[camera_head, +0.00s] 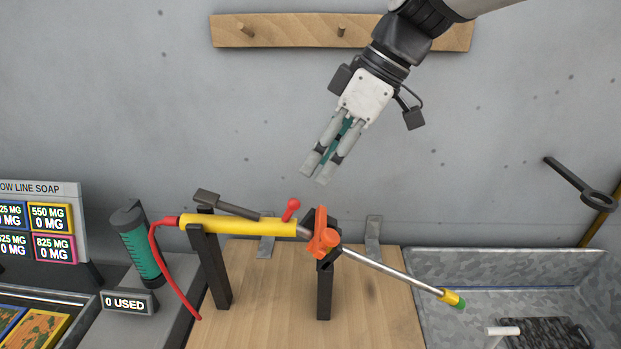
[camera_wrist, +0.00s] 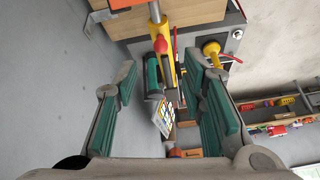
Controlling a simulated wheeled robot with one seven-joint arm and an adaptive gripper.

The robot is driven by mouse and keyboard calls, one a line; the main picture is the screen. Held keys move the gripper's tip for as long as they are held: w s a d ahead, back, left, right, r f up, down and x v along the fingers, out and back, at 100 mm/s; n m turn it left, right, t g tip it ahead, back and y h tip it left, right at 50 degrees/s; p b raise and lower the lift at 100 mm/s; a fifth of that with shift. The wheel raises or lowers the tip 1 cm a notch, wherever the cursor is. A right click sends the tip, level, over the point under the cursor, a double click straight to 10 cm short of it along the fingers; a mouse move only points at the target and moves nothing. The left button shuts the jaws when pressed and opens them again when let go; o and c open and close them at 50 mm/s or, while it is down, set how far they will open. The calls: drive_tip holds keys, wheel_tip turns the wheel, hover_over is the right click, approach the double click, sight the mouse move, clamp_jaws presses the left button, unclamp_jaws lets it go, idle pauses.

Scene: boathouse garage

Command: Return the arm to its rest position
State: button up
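My gripper (camera_head: 316,174) hangs in the air in front of the grey wall, pointing down and to the left. It is above the yellow tube and apart from it. In the wrist view my gripper (camera_wrist: 162,85) has its green-padded fingers spread, with nothing held between them. My arm reaches in from the top right edge of the head view. The yellow tube (camera_head: 245,226), with a metal rod and an orange clamp (camera_head: 322,238), rests across two black posts over a wooden board. It also shows beyond the fingers in the wrist view (camera_wrist: 159,32).
A wooden peg rail (camera_head: 285,31) is on the wall behind my arm. A green canister (camera_head: 137,249), a "0 USED" sign (camera_head: 128,302) and a soap board (camera_head: 40,222) stand at left. A metal basin (camera_head: 440,263) and a dark wall tool (camera_head: 580,186) are at right.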

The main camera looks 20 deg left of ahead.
drive_tip(key=shift+v, duration=0.9)
drive_tip(key=s+d+f+m+t+h, duration=0.1)
drive_tip(key=s+d+m, duration=0.4)
drive_tip(key=d, duration=0.5)
drive_tip(key=s+d+f+m+t+h, duration=0.2)
drive_tip(key=s+d+m, duration=0.4)
drive_tip(key=d, duration=0.3)
drive_tip(key=s+d+f+m+t+h, duration=0.2)
drive_tip(key=s+d+m, duration=0.4)
drive_tip(key=d, duration=0.4)
drive_tip(key=shift+d+f+m+t, duration=0.3)
drive_tip(key=shift+f+m+t, duration=0.2)
drive_tip(key=shift+m+t, duration=0.15)
